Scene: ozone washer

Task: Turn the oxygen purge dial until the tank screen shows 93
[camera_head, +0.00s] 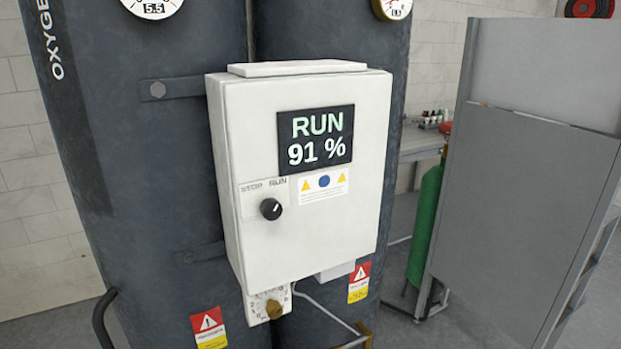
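The tank screen (315,138) is a dark panel on the front of a white control box, and it reads RUN and 91 %. Below the box, at its lower left, a brass-coloured knob (274,309) sits on a small white plate (256,304) with dial marks; it looks like the oxygen purge dial, though its label is too small to read. A black selector knob (271,209) on the box front sits under the words STOP and RUN. Neither of my grippers shows in the head view.
The white box (308,237) is mounted on dark tanks, one marked OXYGEN (75,130). Two gauges (152,5) (393,7) show at the top. A thin pipe (325,313) runs below the box. A grey cabinet (515,200) and green cylinder (424,225) stand at right.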

